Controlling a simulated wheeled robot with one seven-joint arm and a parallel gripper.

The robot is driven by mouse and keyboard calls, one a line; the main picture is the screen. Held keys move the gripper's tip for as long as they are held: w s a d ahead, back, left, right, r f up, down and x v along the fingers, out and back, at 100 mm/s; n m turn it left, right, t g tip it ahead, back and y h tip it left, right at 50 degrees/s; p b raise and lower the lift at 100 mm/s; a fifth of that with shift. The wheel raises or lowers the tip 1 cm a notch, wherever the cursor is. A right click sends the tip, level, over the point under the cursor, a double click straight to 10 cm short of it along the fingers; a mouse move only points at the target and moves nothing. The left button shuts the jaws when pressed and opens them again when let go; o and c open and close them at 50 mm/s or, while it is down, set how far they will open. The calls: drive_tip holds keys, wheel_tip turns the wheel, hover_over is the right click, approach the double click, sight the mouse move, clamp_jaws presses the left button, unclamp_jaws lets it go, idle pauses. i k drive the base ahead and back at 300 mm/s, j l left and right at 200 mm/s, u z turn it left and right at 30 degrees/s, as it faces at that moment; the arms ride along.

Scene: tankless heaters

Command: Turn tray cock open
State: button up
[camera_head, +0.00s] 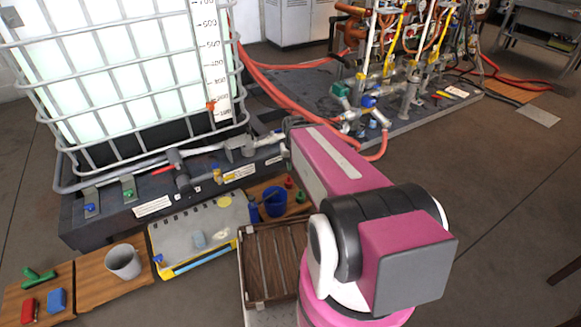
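I cannot tell for certain which fitting is the tray cock. A small brass fitting with a blue top (215,173) sits on the front of the dark tray base (110,222) under the tank. A red-handled fitting (175,158) with a dark body is just left of it. Blue (90,208) and green (129,194) knobs sit further left on the base. The positions of these handles are too small to tell. My pink arm reaches away toward the tank's right corner. Its far end is dark, and the gripper fingers do not show.
The caged white tank (110,65) stands on the base. Red hoses (285,92) run to pipework at the back. Floor is clear at right.

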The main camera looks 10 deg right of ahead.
sight(159, 258)
drive_tip(key=u, duration=1.85)
